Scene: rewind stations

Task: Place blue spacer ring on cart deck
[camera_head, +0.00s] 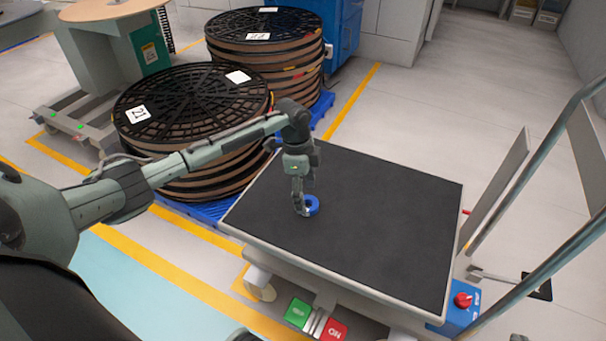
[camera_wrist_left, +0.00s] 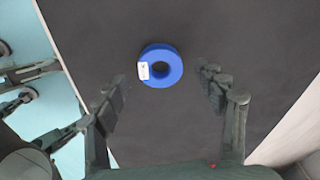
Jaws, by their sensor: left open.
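The blue spacer ring (camera_head: 313,205) lies flat on the dark cart deck (camera_head: 390,230), left of its middle. In the left wrist view the ring (camera_wrist_left: 168,66) shows whole, with a white label on its left side and dark deck surface (camera_wrist_left: 225,35) all around it. My left gripper (camera_head: 301,207) points down just beside the ring in the head view. In the left wrist view its fingers (camera_wrist_left: 160,90) are spread apart, with the ring ahead between them and not visibly touched. My right gripper is not in view.
Stacked reels with black flanges (camera_head: 190,100) stand on a blue pallet left of the cart. A second reel stack (camera_head: 265,40) is behind. The cart's handle rails (camera_head: 530,190) rise at the right. Green and red pedals (camera_head: 298,313) sit at the front. Much of the deck is bare.

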